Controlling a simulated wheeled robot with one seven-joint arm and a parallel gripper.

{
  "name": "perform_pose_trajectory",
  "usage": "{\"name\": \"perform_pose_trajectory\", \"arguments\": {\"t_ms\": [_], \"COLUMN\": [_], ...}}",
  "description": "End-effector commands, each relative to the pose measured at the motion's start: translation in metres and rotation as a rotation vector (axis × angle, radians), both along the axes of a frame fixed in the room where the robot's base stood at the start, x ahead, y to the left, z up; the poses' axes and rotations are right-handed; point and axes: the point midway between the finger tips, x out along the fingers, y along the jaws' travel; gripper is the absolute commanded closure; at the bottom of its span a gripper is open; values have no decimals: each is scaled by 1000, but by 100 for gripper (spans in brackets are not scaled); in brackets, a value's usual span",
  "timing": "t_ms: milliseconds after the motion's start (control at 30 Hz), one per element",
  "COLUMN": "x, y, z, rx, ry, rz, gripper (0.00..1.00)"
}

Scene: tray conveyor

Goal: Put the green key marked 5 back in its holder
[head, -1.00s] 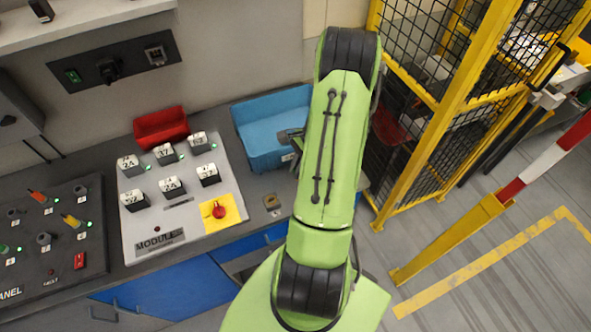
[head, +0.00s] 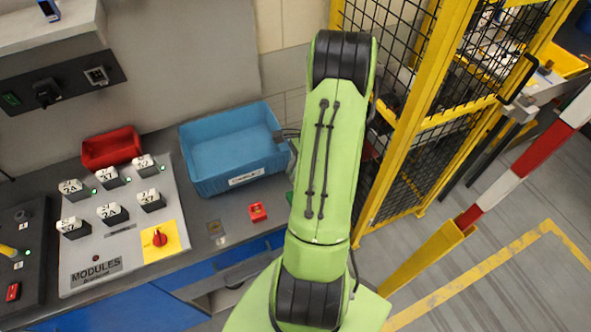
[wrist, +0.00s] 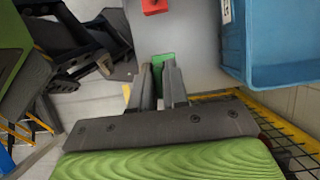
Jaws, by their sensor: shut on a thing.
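My gripper (wrist: 161,78) is shut on the green key (wrist: 164,61), whose green top shows between the two fingers in the wrist view. A small green part beside my arm in the head view (head: 290,198) looks like the same key. No number on it is readable. My gripper itself is hidden behind my arm in the head view. I cannot tell whether the key touches the grey counter. A red piece (head: 257,211) sits on the counter left of the key; it also shows ahead of the fingers in the wrist view (wrist: 154,6). I cannot identify the key's holder for certain.
A blue bin (head: 247,178) stands close by on the counter. A small square plate (head: 215,229) lies near the front edge. A grey module panel (head: 135,238) and a red bin (head: 112,147) are at left. A yellow mesh fence (head: 409,105) stands at right.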

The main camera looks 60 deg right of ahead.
Motion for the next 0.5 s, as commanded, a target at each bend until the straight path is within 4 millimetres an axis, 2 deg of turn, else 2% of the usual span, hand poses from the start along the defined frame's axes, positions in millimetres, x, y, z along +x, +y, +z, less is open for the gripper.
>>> {"name": "perform_pose_trajectory", "arguments": {"t_ms": [500], "x": [0], "y": [0], "z": [-54], "rx": [0], "ry": [0], "rz": [1], "gripper": [100]}}
